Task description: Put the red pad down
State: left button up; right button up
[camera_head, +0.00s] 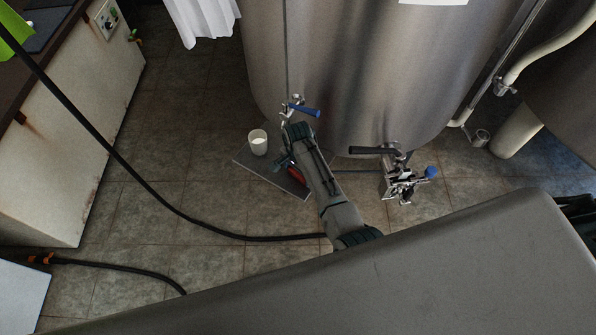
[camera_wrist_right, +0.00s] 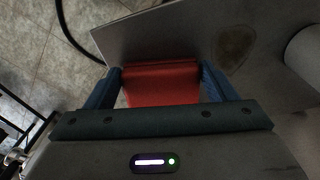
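The red pad (camera_wrist_right: 160,84) sits between the two blue fingers of my right gripper (camera_wrist_right: 160,86) in the right wrist view, with its sides against them. In the head view, part of the red pad (camera_head: 296,175) shows beside my right gripper (camera_head: 284,164), over a flat grey board (camera_head: 248,164) on the floor. The board (camera_wrist_right: 135,38) also shows just beyond the pad in the wrist view. I cannot tell whether the pad touches the board. My arm hides part of both. My left gripper is not in view.
A white cup (camera_head: 258,146) stands on the board near the pad. A steel tank (camera_head: 350,70) with blue-handled valves (camera_head: 304,109) rises behind. A black hose (camera_head: 150,188) crosses the tiled floor. Open floor (camera_head: 200,150) lies left of the board.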

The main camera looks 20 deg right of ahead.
jog(key=o, duration=0.4)
jog(key=shift+c, duration=0.2)
notch_tip(320, 180, up, 12)
jog(key=b, duration=0.1)
jog(key=shift+r, duration=0.15)
dwell(0.4)
